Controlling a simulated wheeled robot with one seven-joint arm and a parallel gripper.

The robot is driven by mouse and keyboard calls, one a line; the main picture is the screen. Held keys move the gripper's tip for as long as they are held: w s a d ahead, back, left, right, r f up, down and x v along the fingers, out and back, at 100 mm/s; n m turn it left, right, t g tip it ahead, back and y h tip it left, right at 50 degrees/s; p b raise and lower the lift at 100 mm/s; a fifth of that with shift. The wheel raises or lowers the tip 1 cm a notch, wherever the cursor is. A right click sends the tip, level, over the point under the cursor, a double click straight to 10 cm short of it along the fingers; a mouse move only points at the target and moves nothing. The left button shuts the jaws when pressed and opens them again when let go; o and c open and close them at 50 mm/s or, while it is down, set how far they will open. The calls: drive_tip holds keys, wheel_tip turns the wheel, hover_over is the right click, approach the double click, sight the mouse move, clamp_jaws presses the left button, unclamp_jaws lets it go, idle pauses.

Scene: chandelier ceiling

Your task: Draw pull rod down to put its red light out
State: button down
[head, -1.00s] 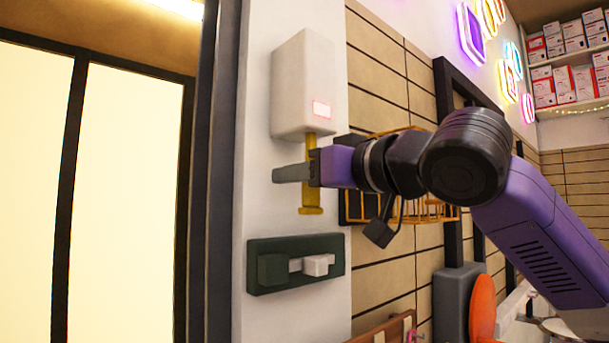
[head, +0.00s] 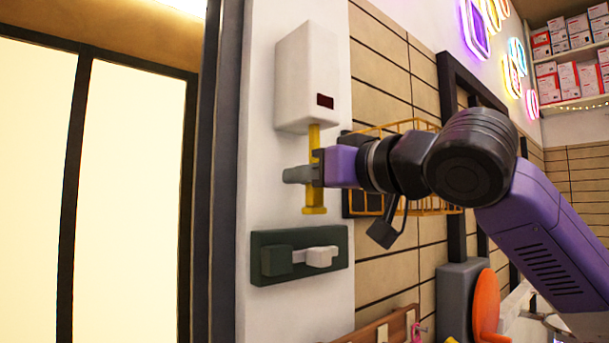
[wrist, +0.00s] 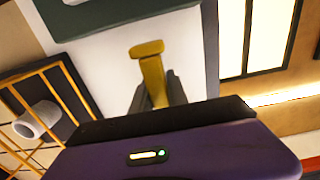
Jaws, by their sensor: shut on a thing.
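The pull rod (head: 314,197) is yellow with a wider foot and hangs from a white box (head: 306,75) on the wall. The light (head: 325,101) on the box is dark, with no red glow. My gripper (head: 302,174) is shut on the rod between the box and the rod's foot. In the wrist view the rod (wrist: 152,72) shows between my grey fingers (wrist: 160,95), its foot end sticking out past them. The part of the rod inside the grip is hidden.
A dark green panel (head: 341,268) with a white slider (head: 321,256) is on the wall below the rod. An orange wire basket (head: 435,205) is behind my wrist. A dark door frame (head: 212,170) stands to the left.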

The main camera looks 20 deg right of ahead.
drive_tip(key=shift+f, duration=0.25)
drive_tip(key=shift+r, duration=0.2)
drive_tip(key=shift+r+p, duration=0.65)
drive_tip(key=shift+r, duration=0.05)
drive_tip(key=c, duration=1.2)
unclamp_jaws()
drive_tip(key=shift+o, duration=0.4)
drive_tip(key=o, duration=0.5)
drive_tip(key=shift+o, duration=0.2)
